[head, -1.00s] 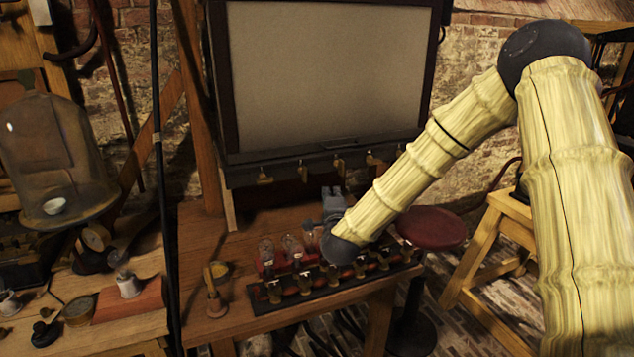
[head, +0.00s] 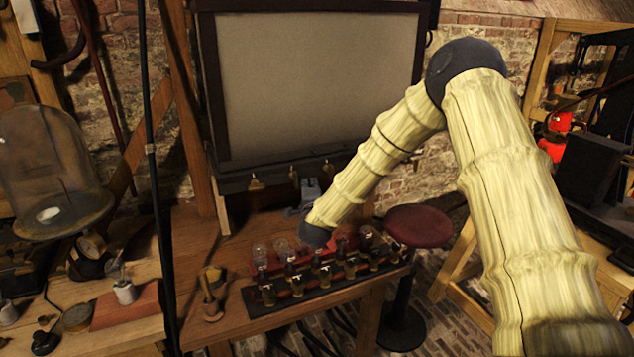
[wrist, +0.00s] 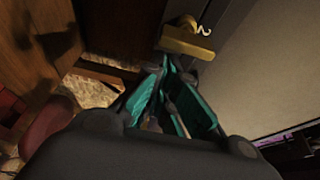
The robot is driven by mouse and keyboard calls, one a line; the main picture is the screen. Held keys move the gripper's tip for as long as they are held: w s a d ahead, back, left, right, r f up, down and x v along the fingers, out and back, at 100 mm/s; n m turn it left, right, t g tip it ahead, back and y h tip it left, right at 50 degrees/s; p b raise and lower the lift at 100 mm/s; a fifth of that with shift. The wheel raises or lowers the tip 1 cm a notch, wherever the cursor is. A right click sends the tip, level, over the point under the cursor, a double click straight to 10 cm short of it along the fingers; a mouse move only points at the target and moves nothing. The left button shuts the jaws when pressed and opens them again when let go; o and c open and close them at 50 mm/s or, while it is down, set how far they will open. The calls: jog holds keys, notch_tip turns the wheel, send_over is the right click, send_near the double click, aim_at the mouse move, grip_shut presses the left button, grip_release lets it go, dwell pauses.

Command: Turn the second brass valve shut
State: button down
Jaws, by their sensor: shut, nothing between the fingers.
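Several small brass valves hang in a row under the dark-framed screen; the head view shows the left one (head: 256,183), the second from the left (head: 293,178) and another (head: 328,169). My gripper (head: 310,188) is partly hidden by my arm and sits just below this row, near the second and third valves. In the wrist view my gripper's teal fingers (wrist: 168,68) are closed together, holding nothing. A brass valve (wrist: 188,42) lies just past the fingertips, close to them; I cannot tell whether they touch.
Below my arm, a rack (head: 262,306) of glass jars and brass fittings stands on the wooden table (head: 192,262). A wooden-handled tool (head: 210,295) stands left of it. A round red stool (head: 418,226) is at the right. A glass bell jar (head: 45,165) stands far left.

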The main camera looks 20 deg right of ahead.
jog(key=shift+a, duration=0.3)
jog(key=shift+f, duration=0.1)
jog(key=shift+f+m+b, duration=0.1)
jog(key=shift+m+b, duration=0.3)
jog(key=shift+b, duration=0.05)
